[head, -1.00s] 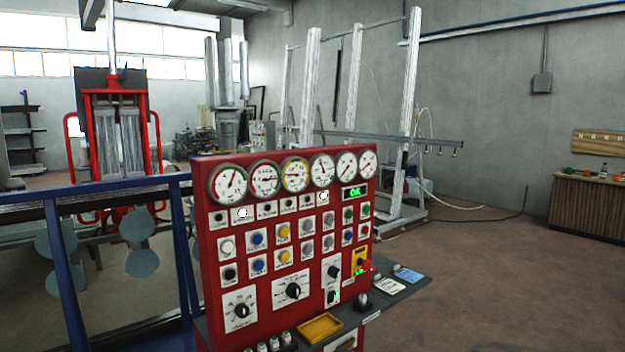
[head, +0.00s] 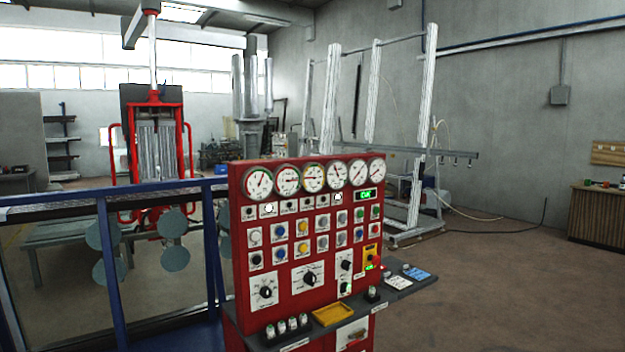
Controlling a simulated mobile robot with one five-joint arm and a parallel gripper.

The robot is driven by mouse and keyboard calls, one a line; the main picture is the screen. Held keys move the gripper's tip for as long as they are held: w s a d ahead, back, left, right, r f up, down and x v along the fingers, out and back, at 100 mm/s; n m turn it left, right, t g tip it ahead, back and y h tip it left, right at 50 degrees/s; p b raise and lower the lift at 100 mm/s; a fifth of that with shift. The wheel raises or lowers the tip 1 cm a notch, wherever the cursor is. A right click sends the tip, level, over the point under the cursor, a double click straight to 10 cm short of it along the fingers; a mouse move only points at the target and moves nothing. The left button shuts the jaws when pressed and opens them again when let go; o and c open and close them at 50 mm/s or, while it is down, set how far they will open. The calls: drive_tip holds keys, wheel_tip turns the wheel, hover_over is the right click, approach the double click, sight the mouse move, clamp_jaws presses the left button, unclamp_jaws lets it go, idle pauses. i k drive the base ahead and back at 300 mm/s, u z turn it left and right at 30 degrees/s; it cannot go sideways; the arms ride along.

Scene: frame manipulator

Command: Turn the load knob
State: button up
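A red control panel (head: 241,240) stands in the lower middle of the head view. Its lower part carries black rotary knobs on white plates: a left knob (head: 265,291), a middle knob (head: 309,280) and a smaller right knob (head: 345,266). The labels are too small to read, so I cannot tell which is the load knob. A row of round gauges (head: 313,178) runs along the top, with a green "OK" display (head: 370,195) below them at the right. My gripper is not in view.
A dark shelf (head: 400,291) juts from the panel's base, holding a yellow tray (head: 332,314) and small items. A blue railing (head: 110,195) adjoins the panel at left. A red-framed machine (head: 154,140) stands behind. Bare floor (head: 490,290) lies to the right.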

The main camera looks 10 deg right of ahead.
sight(266, 292)
drive_tip(key=u, duration=0.1)
drive_tip(key=i, duration=0.9)
drive_tip(key=u, duration=5.05)
drive_tip(key=i, duration=0.15)
drive_tip(key=z, duration=2.25)
drive_tip(key=k, duration=0.6)
drive_tip(key=z, duration=0.2)
drive_tip(key=i, duration=0.45)
drive_tip(key=u, duration=0.05)
